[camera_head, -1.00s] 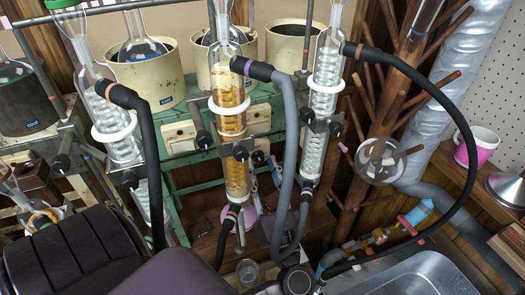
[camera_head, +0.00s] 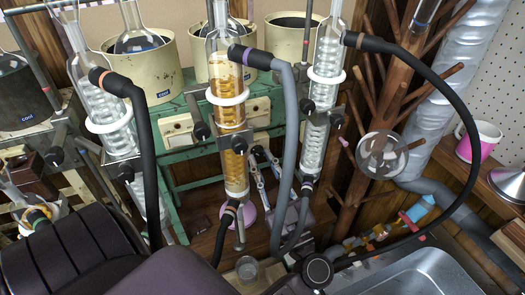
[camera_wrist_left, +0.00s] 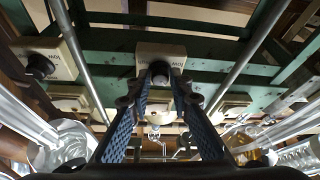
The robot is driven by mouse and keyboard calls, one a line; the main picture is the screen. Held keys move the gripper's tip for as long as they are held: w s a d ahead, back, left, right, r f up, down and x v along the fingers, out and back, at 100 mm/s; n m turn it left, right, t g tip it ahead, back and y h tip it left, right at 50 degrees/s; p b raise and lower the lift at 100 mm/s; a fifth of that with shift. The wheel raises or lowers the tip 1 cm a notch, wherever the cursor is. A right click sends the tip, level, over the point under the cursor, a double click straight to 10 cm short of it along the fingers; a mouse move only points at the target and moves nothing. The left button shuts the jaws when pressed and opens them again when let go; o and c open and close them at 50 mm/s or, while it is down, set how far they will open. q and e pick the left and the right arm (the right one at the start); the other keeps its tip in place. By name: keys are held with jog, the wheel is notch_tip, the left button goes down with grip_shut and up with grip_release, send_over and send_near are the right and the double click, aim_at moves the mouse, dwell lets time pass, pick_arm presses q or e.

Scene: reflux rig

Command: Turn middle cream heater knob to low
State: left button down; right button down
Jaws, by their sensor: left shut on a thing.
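The knob (camera_wrist_left: 160,72) is dark and round, on a cream control box (camera_wrist_left: 160,50) with "low" lettering in the left wrist view. My left gripper (camera_wrist_left: 162,86) is closed around this knob, with one blue textured finger on each side. In the head view, my left gripper (camera_head: 266,168) shows small and partly hidden between the middle condenser and a grey hose. The middle cream heater (camera_head: 203,72) stands behind the condenser. A cream control box (camera_head: 258,110) sits on the green frame there. The knob's pointer cannot be read. My right gripper is not in view.
Glass condensers (camera_head: 229,110) with black and grey hoses (camera_head: 285,150) stand in front of the green frame (camera_head: 190,170). Another cream box with a dark knob (camera_wrist_left: 40,65) is at left in the wrist view. A wooden peg rack (camera_head: 385,100) stands right.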

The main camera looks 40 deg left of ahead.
pick_arm(q)
jog(key=c, duration=1.7)
grip_release()
jog(key=shift+d, duration=0.1)
jog(key=shift+c, duration=0.2)
jog(key=shift+m, duration=0.4)
